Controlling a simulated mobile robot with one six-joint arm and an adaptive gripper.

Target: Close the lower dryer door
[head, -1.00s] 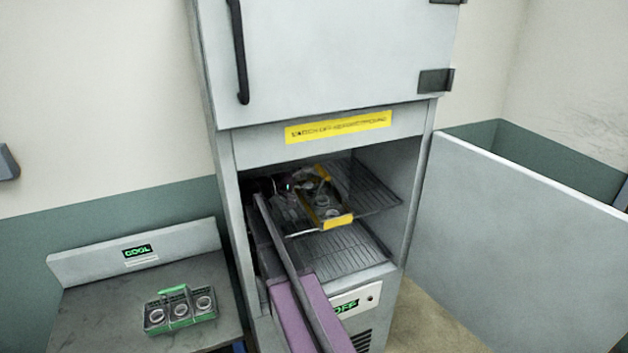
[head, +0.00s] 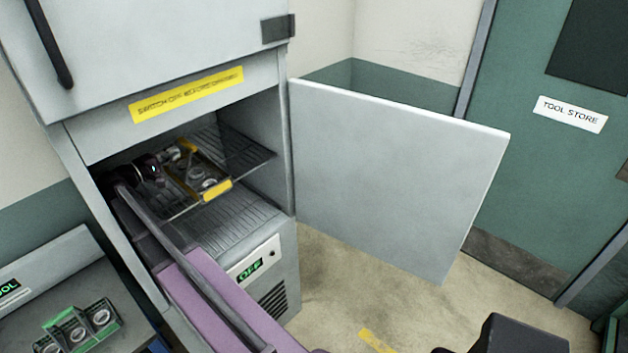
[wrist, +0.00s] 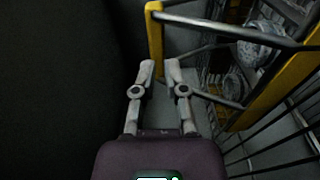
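The lower dryer door (head: 395,180) is a plain pale grey panel, swung wide open to the right of the lower chamber in the head view. My gripper (head: 176,153) is inside that chamber at the upper wire shelf, with my arm reaching in through the opening, well away from the door. In the wrist view my gripper (wrist: 160,68) has its two fingers apart, with the yellow upright of a carrier (wrist: 155,35) at or just beyond the tips; contact is unclear. The yellow carrier (head: 217,190) holds round metal rings on the shelf. The door does not show in the wrist view.
The upper door (head: 150,40) is shut. A panel reading OFF (head: 250,267) sits below the chamber. A green carrier (head: 82,328) stands on the bench at lower left. Bare floor (head: 350,285) lies below the open door; a green TOOL STORE door (head: 530,180) is at right.

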